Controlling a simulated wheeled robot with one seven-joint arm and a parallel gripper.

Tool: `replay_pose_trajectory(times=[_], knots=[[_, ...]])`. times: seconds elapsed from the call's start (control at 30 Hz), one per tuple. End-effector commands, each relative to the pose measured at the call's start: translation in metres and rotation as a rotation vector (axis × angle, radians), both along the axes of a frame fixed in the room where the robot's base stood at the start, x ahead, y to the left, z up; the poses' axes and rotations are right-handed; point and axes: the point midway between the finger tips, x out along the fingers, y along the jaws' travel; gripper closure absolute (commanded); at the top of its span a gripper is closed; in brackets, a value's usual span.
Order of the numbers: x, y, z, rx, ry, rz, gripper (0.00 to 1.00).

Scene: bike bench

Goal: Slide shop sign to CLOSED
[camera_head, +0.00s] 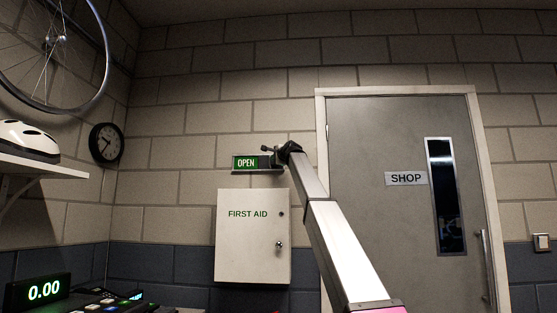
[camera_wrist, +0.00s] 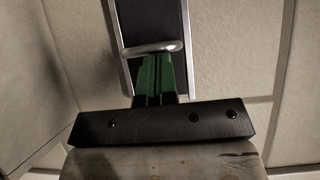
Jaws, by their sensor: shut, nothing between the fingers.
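The shop sign (camera_head: 245,163) is on the block wall above the first aid cabinet, with a green panel reading OPEN at its left. My gripper (camera_head: 275,157) is at the right part of the sign and covers some of it. In the wrist view the sign's dark face with pale metal edges (camera_wrist: 184,35) runs up the picture, crossed by a rounded metal handle (camera_wrist: 152,49). My gripper's green fingers (camera_wrist: 158,75) lie together, shut, with their tips right by the handle. I cannot tell whether they touch it. Nothing shows between the fingers.
A white first aid cabinet (camera_head: 252,258) hangs just below the sign. A grey door (camera_head: 380,130) marked SHOP is to the right. A wall clock (camera_head: 106,143), a shelf with a helmet (camera_head: 28,138) and a bicycle wheel are at the left. The wall above the sign is bare.

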Motion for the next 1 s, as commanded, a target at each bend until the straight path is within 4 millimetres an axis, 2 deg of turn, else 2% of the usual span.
replay_pose_trajectory(times=[0.2,0.3,0.37,0.73,0.9,1.0], knots=[[0.000,0.000,0.000,0.000,0.000,0.000,1.00],[0.000,0.008,0.000,-0.001,-0.001,0.001,1.00],[0.001,0.019,0.000,-0.001,0.000,0.002,1.00],[0.005,0.116,0.000,-0.001,-0.001,0.002,1.00],[0.005,0.138,0.000,-0.001,-0.001,0.001,1.00],[0.005,0.141,0.000,-0.001,-0.001,0.000,1.00]])
